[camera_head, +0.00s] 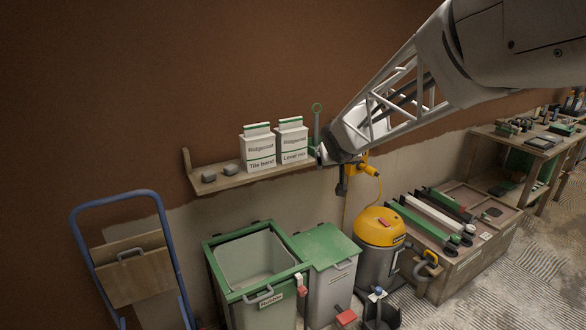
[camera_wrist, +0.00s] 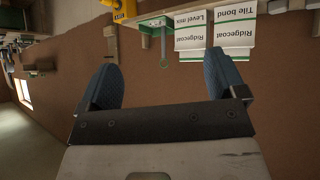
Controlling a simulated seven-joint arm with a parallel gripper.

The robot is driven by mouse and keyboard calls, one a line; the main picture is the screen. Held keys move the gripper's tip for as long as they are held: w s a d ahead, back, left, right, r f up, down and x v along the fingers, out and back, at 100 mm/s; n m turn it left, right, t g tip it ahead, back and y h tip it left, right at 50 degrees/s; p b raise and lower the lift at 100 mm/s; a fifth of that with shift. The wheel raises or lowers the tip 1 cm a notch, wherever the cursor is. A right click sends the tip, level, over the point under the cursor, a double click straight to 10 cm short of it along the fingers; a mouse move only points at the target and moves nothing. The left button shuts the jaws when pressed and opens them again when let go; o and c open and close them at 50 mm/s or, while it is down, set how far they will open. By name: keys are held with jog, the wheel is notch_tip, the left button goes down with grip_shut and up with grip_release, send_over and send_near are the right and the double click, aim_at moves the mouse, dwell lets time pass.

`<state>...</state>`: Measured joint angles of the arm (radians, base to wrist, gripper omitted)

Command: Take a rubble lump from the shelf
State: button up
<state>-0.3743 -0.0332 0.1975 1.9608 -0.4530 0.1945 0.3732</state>
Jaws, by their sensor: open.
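Two small dark grey rubble lumps lie near the left end of the wooden shelf (camera_head: 238,181), the left lump (camera_head: 208,177) and the right lump (camera_head: 230,169). In the head view, my wrist end is beyond the right side of the bags, away from the lumps; the fingers are not clearly visible there. The wrist view is upside down, with grey lumps (camera_wrist: 278,6) partly cut off at its top right edge.
Two Ridgecoat bags, Tile bond (camera_head: 258,148) and Level mix (camera_head: 292,141), stand between the lumps and my wrist. Below are an open green-rimmed bin labelled Rubble (camera_head: 226,285), a green-lidded bin (camera_head: 330,245), a yellow vacuum (camera_head: 379,228) and a blue hand truck (camera_head: 168,238).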

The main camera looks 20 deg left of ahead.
jog(key=w+a+f+n+y, duration=0.25)
jog(key=w+a, duration=0.35)
jog(key=a, duration=0.6)
jog(key=n+g+y, duration=0.1)
jog(key=n+y, duration=0.3)
jog(key=y, duration=0.2)
send_near(211, 174)
jog(key=w+a+f, duration=0.2)
jog(key=w, duration=0.1)
jog(key=shift+a+r, duration=0.1)
jog(key=shift+a, duration=0.5)
jog(key=shift+a, duration=0.1)
jog(key=shift+x, duration=1.2)
jog(key=shift+x, duration=2.6)
jog(key=shift+s+a, duration=0.1)
jog(key=shift+s, duration=0.05)
